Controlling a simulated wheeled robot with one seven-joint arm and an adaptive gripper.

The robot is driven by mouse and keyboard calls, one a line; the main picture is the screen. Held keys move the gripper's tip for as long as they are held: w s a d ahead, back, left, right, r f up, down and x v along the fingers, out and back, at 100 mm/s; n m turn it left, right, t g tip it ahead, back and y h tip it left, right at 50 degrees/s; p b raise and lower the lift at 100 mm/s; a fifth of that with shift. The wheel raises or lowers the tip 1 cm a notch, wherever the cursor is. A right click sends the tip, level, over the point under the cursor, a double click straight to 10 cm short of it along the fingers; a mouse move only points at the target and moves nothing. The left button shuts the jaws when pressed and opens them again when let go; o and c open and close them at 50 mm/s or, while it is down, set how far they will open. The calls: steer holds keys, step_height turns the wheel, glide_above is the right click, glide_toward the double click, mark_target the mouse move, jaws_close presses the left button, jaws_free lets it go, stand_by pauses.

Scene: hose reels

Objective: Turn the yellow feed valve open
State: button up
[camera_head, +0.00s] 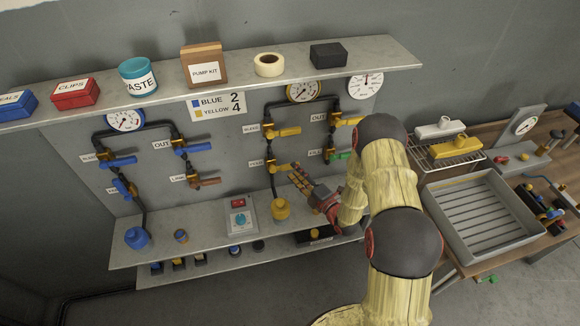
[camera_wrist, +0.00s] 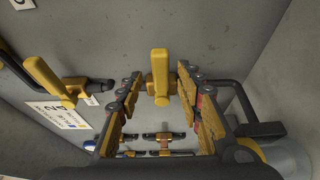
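The yellow feed valve (camera_head: 280,167) is the lower left yellow-lever valve on the wall's right-hand pipe loop; its small label is hard to read. Its lever lies crosswise to the vertical black pipe. In the wrist view what looks like the same lever (camera_wrist: 159,72) stands ahead, between the lines of the two fingers. My gripper (camera_head: 303,183) is just below and right of the valve in the head view. In the wrist view my gripper (camera_wrist: 160,105) is open, one finger on each side, with nothing held. Contact with the lever cannot be told.
Another yellow-lever valve (camera_head: 285,131) sits directly above, also seen in the wrist view (camera_wrist: 50,82). A green-lever valve (camera_head: 338,155) is to the right. A yellow pot-like fitting (camera_head: 281,209) and grey switch box (camera_head: 239,220) stand on the lower shelf. A placard (camera_head: 216,105) hangs above.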

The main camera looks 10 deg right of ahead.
mark_target(290, 169)
steer(key=shift+x, duration=2.15)
steer(key=shift+f, duration=0.1)
steer(key=shift+c, duration=0.2)
jaws_close()
